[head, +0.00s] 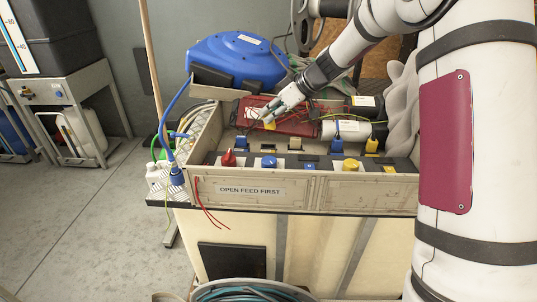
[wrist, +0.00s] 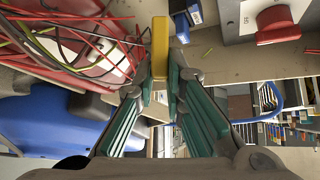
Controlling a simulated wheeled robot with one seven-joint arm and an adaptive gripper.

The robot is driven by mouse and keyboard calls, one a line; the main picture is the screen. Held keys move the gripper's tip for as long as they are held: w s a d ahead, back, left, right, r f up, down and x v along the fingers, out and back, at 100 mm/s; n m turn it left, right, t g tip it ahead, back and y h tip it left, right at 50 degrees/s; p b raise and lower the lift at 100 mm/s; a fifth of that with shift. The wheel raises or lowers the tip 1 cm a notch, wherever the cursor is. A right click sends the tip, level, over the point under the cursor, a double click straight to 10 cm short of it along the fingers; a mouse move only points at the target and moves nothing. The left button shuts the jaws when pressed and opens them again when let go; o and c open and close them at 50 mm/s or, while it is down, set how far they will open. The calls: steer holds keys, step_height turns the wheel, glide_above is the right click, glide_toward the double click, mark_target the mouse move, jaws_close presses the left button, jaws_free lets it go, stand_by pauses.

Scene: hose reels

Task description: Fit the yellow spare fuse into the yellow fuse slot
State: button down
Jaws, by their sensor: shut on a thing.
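My gripper (head: 272,115) is above the red tray of wires in the head view. It is shut on the yellow spare fuse (head: 270,125). In the wrist view the fuse (wrist: 160,48) stands out straight between the green-padded fingertips (wrist: 160,88). A yellow piece (head: 371,146) sits in the back row of the bench panel, to the right of the gripper. A small yellow label (head: 390,169) is in the front row, right of the yellow knob (head: 350,164). I cannot tell which of these marks the yellow slot; no opening is clear.
The red tray (head: 300,128) holds tangled wires. A blue piece (head: 325,143) and a tan piece (head: 295,143) share the back row. A red knob (head: 228,157) and a blue knob (head: 269,161) stand in front. A blue hose reel (head: 238,60) is behind.

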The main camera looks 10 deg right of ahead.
steer(key=n+y, duration=0.1)
steer(key=n+g+y+b, duration=0.1)
steer(key=shift+w+d+r+n, duration=0.15)
steer(key=shift+w+n, duration=0.1)
steer(key=shift+n, duration=0.15)
steer(key=n+g+y, duration=0.1)
steer(key=r+n+g+y+b, duration=0.1)
steer(key=shift+d+n, duration=0.1)
steer(key=shift+n, duration=0.2)
step_height(320, 180, down, 10)
steer(key=shift+r+b, duration=0.1)
steer(key=shift+b, duration=1.05)
steer(key=c, duration=1.7)
jaws_free()
steer(key=shift+o, duration=0.2)
